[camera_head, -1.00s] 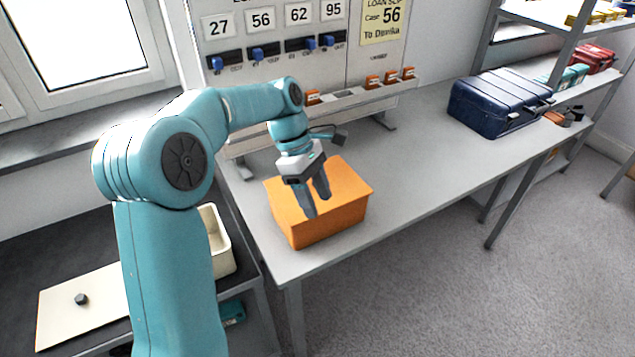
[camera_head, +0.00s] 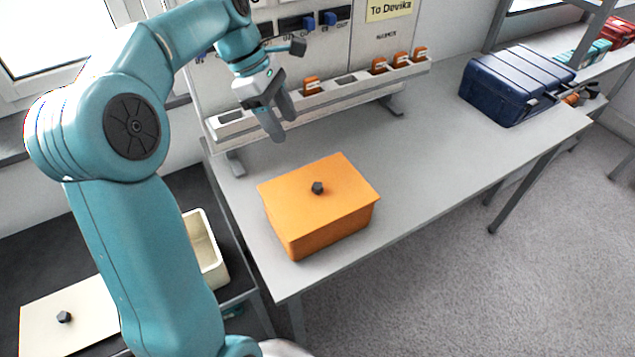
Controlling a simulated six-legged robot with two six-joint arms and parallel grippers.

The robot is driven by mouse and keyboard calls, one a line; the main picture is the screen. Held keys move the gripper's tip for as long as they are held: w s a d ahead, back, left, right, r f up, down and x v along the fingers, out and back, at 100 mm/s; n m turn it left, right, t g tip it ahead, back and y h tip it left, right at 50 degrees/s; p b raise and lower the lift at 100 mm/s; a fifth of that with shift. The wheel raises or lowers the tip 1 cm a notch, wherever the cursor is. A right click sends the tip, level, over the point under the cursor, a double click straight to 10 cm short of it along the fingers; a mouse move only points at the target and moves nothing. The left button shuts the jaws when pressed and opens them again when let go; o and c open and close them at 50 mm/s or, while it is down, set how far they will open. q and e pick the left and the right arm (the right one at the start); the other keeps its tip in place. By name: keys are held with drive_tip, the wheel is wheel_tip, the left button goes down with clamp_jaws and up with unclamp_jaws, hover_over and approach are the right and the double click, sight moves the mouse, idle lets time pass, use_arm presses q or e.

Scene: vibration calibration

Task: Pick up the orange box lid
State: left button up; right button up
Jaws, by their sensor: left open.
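The orange box (camera_head: 325,236) stands on the grey table near its left front corner. Its flat orange lid (camera_head: 300,198) lies on top, with a small dark knob (camera_head: 317,187) near the middle. My left gripper (camera_head: 284,124) is open and empty. It shows above and behind the box, in front of the rack's ledge, apart from the lid. My right gripper is not in view.
A board with a ledge (camera_head: 330,93) holding several orange pieces stands at the table's back. A dark blue case (camera_head: 508,88) sits at the right. A cream lid (camera_head: 75,318) and open cream bin (camera_head: 207,250) are at the left. The table's middle (camera_head: 420,150) is clear.

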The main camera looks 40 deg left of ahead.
use_arm(q)
drive_tip(key=b, duration=0.1)
approach(317, 186)
drive_tip(key=shift+w+f, duration=0.2)
drive_tip(key=shift+f, duration=0.4)
drive_tip(key=shift+w+f, duration=0.2)
drive_tip(key=shift+f, duration=0.35)
drive_tip(key=shift+w+d+f, duration=0.1)
drive_tip(key=shift+d+f, duration=0.1)
drive_tip(key=shift+f, duration=0.1)
drive_tip(key=shift+d+f, duration=0.15)
drive_tip(key=shift+d, duration=0.1)
drive_tip(key=x, duration=0.4)
drive_tip(key=shift+d+f, duration=0.15)
drive_tip(key=shift+f, duration=0.15)
drive_tip(key=shift+d+f, duration=0.15)
clamp_jaws()
